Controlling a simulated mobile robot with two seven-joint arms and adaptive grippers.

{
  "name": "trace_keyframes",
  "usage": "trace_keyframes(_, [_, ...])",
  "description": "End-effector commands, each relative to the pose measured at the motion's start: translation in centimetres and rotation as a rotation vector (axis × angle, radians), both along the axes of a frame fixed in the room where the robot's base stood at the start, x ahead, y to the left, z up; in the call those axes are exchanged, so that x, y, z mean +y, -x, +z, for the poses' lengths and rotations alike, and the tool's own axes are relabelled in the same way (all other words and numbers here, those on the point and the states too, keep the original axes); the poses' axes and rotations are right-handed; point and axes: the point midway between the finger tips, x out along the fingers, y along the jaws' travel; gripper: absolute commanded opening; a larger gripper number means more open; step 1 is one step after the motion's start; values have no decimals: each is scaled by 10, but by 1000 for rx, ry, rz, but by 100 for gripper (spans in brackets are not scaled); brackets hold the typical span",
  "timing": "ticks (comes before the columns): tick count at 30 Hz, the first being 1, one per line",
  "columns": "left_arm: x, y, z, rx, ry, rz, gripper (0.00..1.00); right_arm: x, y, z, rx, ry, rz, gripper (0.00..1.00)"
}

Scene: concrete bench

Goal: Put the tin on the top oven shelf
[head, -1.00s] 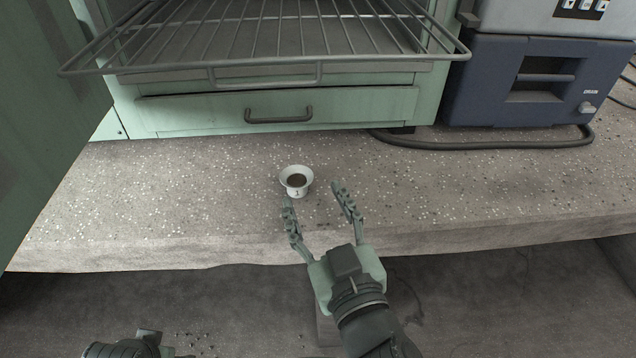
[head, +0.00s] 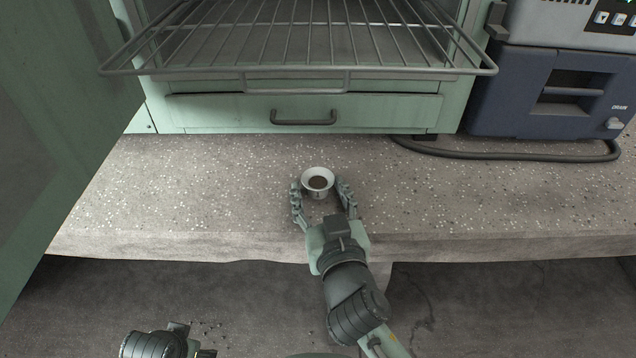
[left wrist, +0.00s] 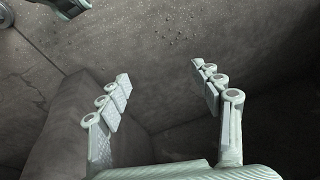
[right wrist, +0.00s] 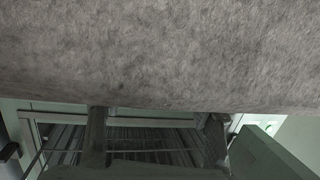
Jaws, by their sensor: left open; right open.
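The tin (head: 318,180) is a small pale flared cup with a dark inside, upright on the bench near its front edge. My right gripper (head: 320,190) is open, with one finger on each side of the tin; I cannot tell whether they touch it. In the right wrist view I cannot make out the tin. The wire oven shelf (head: 300,71) juts out of the green oven above and behind the tin, and nothing shows on it. My left gripper (left wrist: 165,85) is open and empty, low and away from the bench; the head view shows only part of it.
The oven's open door (head: 60,120) takes up the left side. A drawer with a dark handle (head: 303,121) is below the shelf. A blue machine (head: 545,95) and a dark hose (head: 510,152) are at the right. The concrete bench (head: 190,185) is otherwise clear.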

Motion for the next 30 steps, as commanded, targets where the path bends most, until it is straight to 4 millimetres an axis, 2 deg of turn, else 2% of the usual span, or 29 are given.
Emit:
trace_keyframes(2, [0, 0, 0, 0, 0, 1, 66, 0, 0, 0, 0, 0, 0, 55])
trace_keyframes(15, [0, 0, 0, 0, 0, 1, 66, 0, 1, 0, -1, 0, 0, 1])
trace_keyframes(23, [0, -1, 2, -2, 1, 2, 66, 0, 0, 5, -2, 0, 0, 0])
trace_keyframes(26, [-1, -2, 4, -9, 4, 1, 66, 0, 0, 19, -4, -4, 0, 0])
trace_keyframes(30, [0, 2, -18, 10, 12, 2, 66, 0, 0, 47, -5, -5, -1, 0])
